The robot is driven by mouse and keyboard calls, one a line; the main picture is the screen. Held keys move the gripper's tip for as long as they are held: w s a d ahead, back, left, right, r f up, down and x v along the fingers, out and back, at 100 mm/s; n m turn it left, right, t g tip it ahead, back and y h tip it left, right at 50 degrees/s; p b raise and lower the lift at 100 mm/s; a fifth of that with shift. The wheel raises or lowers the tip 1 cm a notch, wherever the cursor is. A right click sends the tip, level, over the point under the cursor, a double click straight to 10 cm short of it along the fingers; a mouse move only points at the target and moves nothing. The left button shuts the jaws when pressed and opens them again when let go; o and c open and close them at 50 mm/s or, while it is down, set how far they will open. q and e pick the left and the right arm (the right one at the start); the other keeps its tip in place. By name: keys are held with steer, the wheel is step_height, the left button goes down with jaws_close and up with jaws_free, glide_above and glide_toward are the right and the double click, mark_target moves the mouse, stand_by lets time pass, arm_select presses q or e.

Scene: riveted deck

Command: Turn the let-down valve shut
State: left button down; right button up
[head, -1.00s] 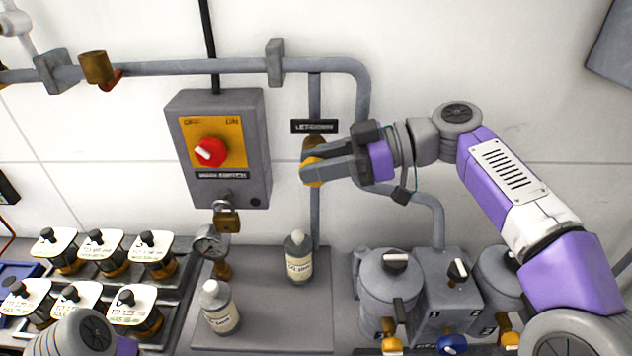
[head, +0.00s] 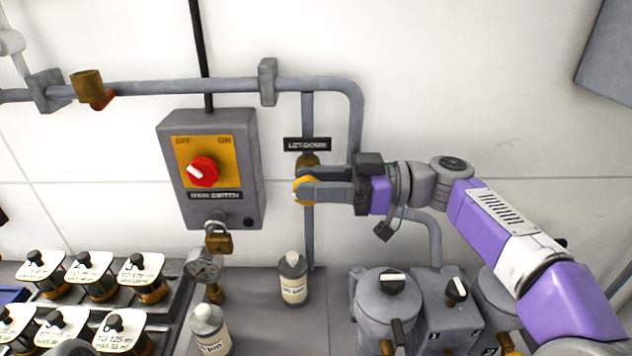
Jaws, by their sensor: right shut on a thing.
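The let-down valve has a brass body (head: 308,160) on a thin vertical grey pipe, under a black label (head: 307,144) reading LET-DOWN. Its yellow handle (head: 302,190) shows at the tips of my right gripper (head: 308,188). The right gripper comes in from the right, its fingers pointing left, and is shut on the handle. The fingers hide much of the handle, so its exact angle is hard to tell. Of my left arm only a grey part shows at the bottom left edge; its gripper is out of view.
A grey main switch box (head: 247,170) with a red knob (head: 203,171) and padlock (head: 218,240) hangs left of the valve. Below stand two white-labelled bottles (head: 293,280) (head: 209,330), a gauge (head: 202,266), several labelled jars (head: 92,275) and grey canisters (head: 385,300).

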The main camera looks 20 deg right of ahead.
steer(key=o, duration=1)
steer(key=shift+c, duration=0.2)
steer(key=p+v, duration=0.1)
steer(key=v, duration=0.6)
steer(key=shift+d, duration=0.3)
steer(key=shift+s, duration=0.15)
